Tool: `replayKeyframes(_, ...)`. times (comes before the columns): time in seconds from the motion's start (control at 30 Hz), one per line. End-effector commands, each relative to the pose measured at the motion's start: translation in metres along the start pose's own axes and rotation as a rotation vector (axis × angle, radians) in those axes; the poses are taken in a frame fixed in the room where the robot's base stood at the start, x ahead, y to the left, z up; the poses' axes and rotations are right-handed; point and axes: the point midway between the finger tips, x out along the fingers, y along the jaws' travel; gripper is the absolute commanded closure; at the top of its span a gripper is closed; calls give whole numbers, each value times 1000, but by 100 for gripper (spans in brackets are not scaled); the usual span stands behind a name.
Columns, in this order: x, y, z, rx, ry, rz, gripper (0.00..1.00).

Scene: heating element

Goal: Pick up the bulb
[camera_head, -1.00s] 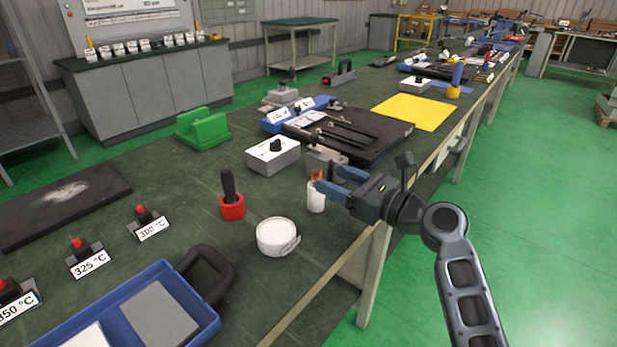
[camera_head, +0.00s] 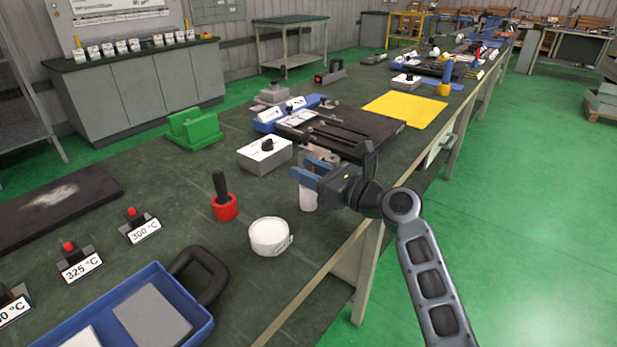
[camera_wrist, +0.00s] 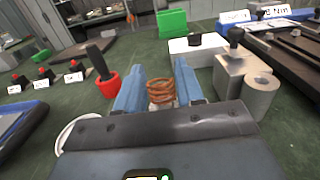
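A white upright cylinder (camera_head: 308,199) with a copper-coloured coil on top stands on the dark green bench near its front edge; it is the likely bulb, though its shape is not plainly a bulb. The coil (camera_wrist: 160,92) shows between the two blue fingers in the wrist view. My gripper (camera_head: 308,176) is level with the cylinder's top, its fingers apart on either side of the coil. In the head view the fingers hide most of the coil. Firm contact with it cannot be made out.
A white round container (camera_head: 269,237) and a red holder with a black handle (camera_head: 224,207) stand to the left. Behind are a white box with a black knob (camera_head: 265,155) and a dark slotted plate (camera_head: 365,135). A blue tray (camera_head: 190,285) lies at front left.

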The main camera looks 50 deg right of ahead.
Motion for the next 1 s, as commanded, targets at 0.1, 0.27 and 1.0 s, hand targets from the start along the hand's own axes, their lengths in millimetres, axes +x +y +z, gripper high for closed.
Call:
replayKeyframes(0.1, 0, 0, 0, 0, 0, 0, 75)
replayKeyframes(0.27, 0, 0, 0, 0, 0, 0, 90)
replayKeyframes(1.0, 0, 0, 73, -4, -4, 0, 96)
